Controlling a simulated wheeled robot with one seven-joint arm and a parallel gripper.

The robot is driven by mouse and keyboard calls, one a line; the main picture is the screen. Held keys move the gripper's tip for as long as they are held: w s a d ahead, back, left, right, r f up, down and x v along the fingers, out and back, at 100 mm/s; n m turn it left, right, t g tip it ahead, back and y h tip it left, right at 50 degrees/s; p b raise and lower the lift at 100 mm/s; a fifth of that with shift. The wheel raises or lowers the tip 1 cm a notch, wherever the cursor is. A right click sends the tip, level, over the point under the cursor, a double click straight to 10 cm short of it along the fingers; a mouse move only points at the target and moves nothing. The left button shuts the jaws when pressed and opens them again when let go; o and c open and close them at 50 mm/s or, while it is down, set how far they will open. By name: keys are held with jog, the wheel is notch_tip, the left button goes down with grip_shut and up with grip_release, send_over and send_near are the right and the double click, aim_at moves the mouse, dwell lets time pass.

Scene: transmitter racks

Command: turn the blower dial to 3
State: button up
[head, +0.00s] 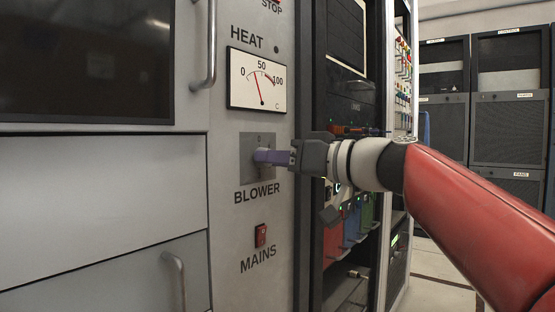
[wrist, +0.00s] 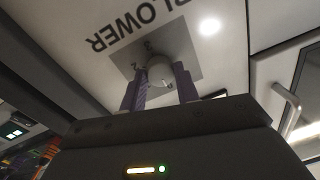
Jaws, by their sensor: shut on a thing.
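The blower dial (wrist: 160,71) is a small pale round knob on a grey square plate (head: 259,177), above the BLOWER label (head: 257,194). In the wrist view the label and plate appear upside down, with small numerals around the knob; one at the left looks like a 2. My gripper (head: 259,156) reaches the plate from the right. Its two purple fingers stand on either side of the knob and are shut on it. In the head view the fingers hide the knob.
A heat meter (head: 257,82) is above the dial and a red mains switch (head: 260,236) below it. A vertical handle (head: 204,45) and a drawer handle (head: 174,275) stick out at the left. Open racks with coloured modules (head: 350,222) stand close behind my wrist.

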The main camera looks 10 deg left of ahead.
jog(key=shift+m, duration=0.4)
jog(key=shift+s+n+t+h+p, duration=0.15)
jog(key=shift+n+t+p, duration=0.35)
jog(key=shift+n+p, duration=5.65)
jog(key=shift+n+t+h+p, duration=0.25)
jog(key=shift+n+t+p, duration=0.35)
jog(key=shift+n, duration=10.95)
jog(key=o, duration=1)
